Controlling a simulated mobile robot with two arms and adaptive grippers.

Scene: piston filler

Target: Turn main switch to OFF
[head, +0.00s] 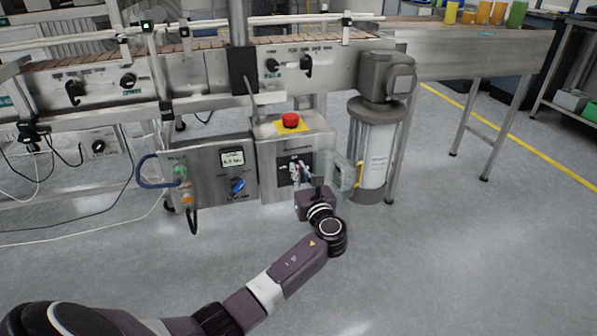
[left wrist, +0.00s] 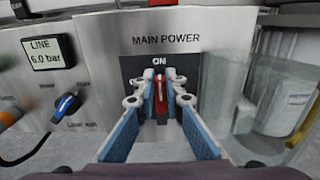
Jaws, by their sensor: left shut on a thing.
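The main switch is a red handle (left wrist: 161,88) on a black plate (left wrist: 131,68) under the words MAIN POWER in the left wrist view. The handle stands upright, pointing to the ON mark. My left gripper (left wrist: 161,97) has one finger on each side of the handle and is shut on it. In the head view my left gripper (head: 303,178) is at the front of the grey switch box (head: 268,176) and hides most of the switch. The lower part of the plate is hidden by the fingers. My right gripper is not in view.
A clear cover (head: 344,173) stands swung open just right of the switch. A red emergency button (head: 290,120) sits on top of the box. Left is a panel with a blue knob (head: 237,186) and a 6.0 bar display (left wrist: 48,53). The floor in front is clear.

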